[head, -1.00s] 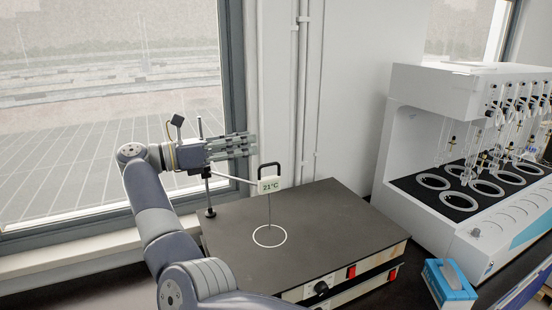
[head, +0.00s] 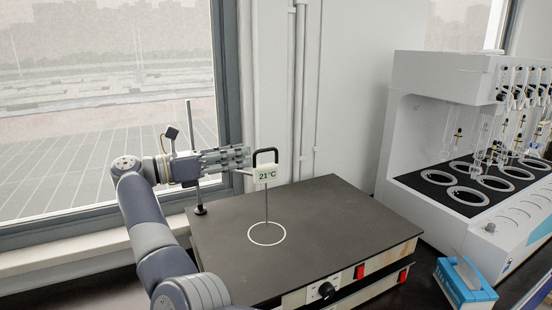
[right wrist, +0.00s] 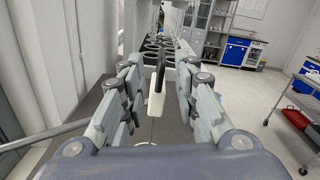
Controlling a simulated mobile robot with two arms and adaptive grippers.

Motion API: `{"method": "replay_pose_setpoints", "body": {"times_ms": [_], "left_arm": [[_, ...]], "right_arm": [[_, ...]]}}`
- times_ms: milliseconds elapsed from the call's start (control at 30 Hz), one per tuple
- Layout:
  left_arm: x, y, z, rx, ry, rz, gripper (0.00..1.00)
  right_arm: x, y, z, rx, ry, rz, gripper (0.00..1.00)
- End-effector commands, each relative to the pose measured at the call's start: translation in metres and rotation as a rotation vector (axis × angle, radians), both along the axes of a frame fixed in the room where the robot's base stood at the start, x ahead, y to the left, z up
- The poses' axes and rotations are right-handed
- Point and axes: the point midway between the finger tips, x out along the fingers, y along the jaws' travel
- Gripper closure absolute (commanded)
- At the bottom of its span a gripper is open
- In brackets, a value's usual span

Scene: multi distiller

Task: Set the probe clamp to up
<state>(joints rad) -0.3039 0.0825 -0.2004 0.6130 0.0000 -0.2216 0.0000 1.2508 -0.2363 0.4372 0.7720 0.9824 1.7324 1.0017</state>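The probe clamp (head: 265,175) is a white box reading 21°C with a black loop handle on top. A thin metal probe hangs from it down to the white ring on the hotplate (head: 330,225). A side arm, partly hidden by my gripper, runs towards the upright stand rod (head: 189,130). My right gripper (head: 249,157) is just left of the handle, fingers pointing at it. In the right wrist view the fingers (right wrist: 160,80) are apart, and the black handle and white box (right wrist: 156,104) show in the gap, not gripped. My left gripper is not in view.
A window and wall with pipes (head: 299,90) stand behind the hotplate. A white multi distiller (head: 400,130) with glassware stands to the right. A blue tissue box (head: 465,283) is at the front right. The hotplate's right half is clear.

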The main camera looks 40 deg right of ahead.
Motion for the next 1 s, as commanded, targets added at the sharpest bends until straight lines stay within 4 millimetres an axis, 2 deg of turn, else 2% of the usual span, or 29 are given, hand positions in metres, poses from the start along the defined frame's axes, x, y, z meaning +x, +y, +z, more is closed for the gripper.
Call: {"method": "replay_pose_setpoints", "body": {"times_ms": [233, 400, 600, 767, 1000], "left_arm": [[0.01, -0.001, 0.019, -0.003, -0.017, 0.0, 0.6], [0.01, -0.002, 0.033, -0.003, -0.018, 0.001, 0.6], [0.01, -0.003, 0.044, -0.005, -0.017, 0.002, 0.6], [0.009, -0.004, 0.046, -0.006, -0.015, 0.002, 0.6], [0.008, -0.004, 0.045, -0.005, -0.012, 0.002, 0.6]], "right_arm": [[-0.011, -0.033, 0.005, -0.001, -0.001, -0.005, 0.72], [-0.021, -0.065, 0.005, -0.001, 0.001, -0.004, 0.72], [-0.029, -0.091, 0.004, -0.001, 0.0, -0.003, 0.72], [-0.032, -0.101, 0.002, 0.0, 0.0, -0.001, 0.72], [-0.032, -0.102, 0.001, 0.0, -0.001, -0.001, 0.72]]}}
